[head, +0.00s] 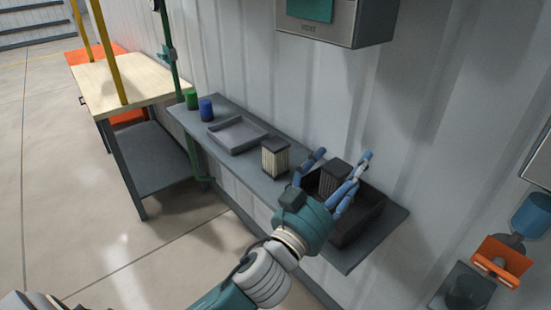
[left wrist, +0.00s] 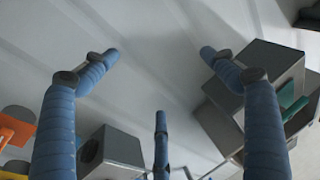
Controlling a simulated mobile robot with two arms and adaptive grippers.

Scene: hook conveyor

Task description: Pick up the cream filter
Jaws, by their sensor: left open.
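The cream filter (head: 275,157) is a small upright block with pleated cream sides and a dark top. It stands on the grey wall shelf, between the shallow grey tray and my left gripper. My left gripper (head: 344,157) has its blue fingers spread open, to the right of the cream filter and apart from it. A dark grey filter (head: 334,177) shows between the fingers in the head view, partly hidden by them. In the left wrist view the open fingers (left wrist: 158,62) have nothing between them, and the cream filter is not seen. My right gripper is not in view.
The shelf (head: 227,165) also holds a shallow grey tray (head: 238,135), a blue cup (head: 206,109), a green cup (head: 191,99) and a dark bin (head: 364,217). A vent box (head: 374,25) juts from the wall above. A wooden-topped table (head: 135,79) stands left.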

